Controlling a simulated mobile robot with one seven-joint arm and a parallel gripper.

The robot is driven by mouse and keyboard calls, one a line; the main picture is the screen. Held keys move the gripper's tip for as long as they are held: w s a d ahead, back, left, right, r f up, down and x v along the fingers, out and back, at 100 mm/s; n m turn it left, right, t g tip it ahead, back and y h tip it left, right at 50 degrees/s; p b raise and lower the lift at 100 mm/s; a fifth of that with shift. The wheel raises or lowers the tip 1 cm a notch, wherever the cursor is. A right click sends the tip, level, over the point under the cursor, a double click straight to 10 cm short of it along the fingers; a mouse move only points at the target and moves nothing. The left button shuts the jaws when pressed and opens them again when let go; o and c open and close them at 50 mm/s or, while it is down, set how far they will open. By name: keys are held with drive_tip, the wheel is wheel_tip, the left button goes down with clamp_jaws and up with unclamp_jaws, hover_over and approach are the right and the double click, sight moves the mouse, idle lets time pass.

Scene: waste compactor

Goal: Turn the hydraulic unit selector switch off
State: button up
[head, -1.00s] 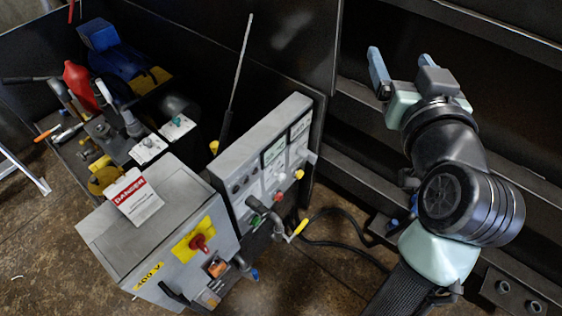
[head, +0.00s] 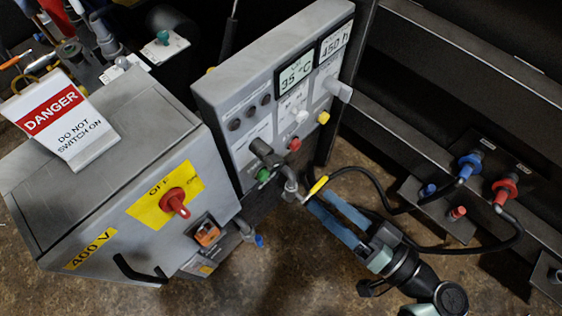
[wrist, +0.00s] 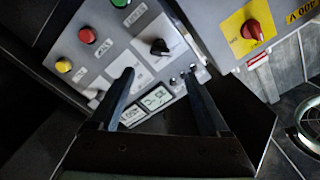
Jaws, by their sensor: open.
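The grey control panel (head: 225,100) stands at the middle in the head view. A black selector switch (head: 264,150) is on its face, above a green button (head: 264,175); no other panel knob is black. In the wrist view the black switch (wrist: 160,47) lies ahead of the gap between my fingertips, apart from them. Its label is not readable. My gripper (head: 324,198) is open and empty, to the right of the panel and lower in the head view, fingers toward it. The fingers also show in the wrist view (wrist: 158,80).
A grey 400 V box (head: 110,215) with a red rotary switch (head: 174,200) on a yellow OFF plate stands left. A danger sign (head: 62,122) lies on it. A yellow-ended black cable (head: 318,185) is beside my fingertips. Red (head: 294,144) and yellow (head: 323,118) buttons sit on the panel.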

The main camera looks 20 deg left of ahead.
sight(279, 164)
drive_tip(key=b+x, duration=0.1)
drive_tip(key=x, duration=1)
drive_tip(key=shift+w+a, duration=0.1)
drive_tip(key=shift+a, duration=0.2)
